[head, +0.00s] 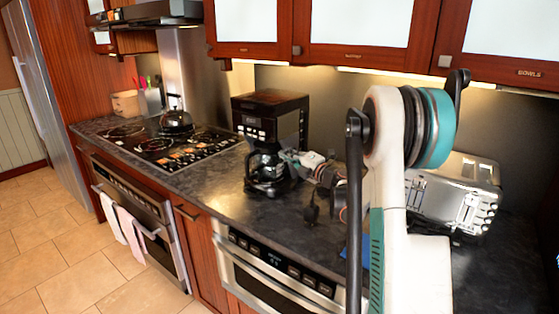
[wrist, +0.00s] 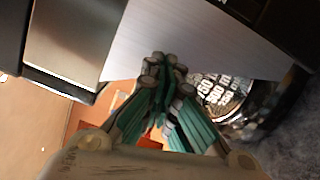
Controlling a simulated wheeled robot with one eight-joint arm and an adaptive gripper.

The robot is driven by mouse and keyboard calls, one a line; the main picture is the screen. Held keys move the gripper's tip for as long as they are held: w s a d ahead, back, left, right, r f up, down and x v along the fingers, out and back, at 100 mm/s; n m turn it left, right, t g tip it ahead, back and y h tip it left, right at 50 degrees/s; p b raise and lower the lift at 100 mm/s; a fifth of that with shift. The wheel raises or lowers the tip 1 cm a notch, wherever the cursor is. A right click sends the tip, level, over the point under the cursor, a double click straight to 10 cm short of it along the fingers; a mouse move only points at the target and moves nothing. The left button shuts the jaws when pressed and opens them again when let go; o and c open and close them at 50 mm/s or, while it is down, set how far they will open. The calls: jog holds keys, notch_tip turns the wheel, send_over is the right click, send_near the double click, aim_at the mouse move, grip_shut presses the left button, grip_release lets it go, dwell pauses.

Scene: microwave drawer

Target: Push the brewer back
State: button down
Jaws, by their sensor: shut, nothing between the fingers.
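The brewer, a black coffee maker (head: 268,108), stands upright on the dark countertop against the backsplash, with its glass carafe (head: 264,170) in its lower front. My gripper (head: 283,155) is at the right side of the brewer, close to the carafe. In the wrist view my gripper (wrist: 165,72) is shut with its fingertips together and nothing between them. The carafe (wrist: 222,98) with its printed markings shows just to the right of the fingers. I cannot tell whether the fingers touch the brewer. My arm hides part of the counter to the right.
A silver toaster (head: 455,195) stands on the counter at the right, behind my arm. A stove (head: 165,145) with a kettle (head: 175,117) is to the left. Wooden cabinets (head: 365,35) hang above. The counter (head: 215,175) left of the brewer is clear.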

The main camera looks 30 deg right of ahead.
jog(key=w+d, duration=0.3)
jog(key=d, duration=0.5)
jog(key=w+d+p, duration=0.1)
jog(key=w+d, duration=0.1)
jog(key=d, duration=0.6)
jog(key=shift+w+d, duration=0.3)
jog(key=shift+w, duration=0.1)
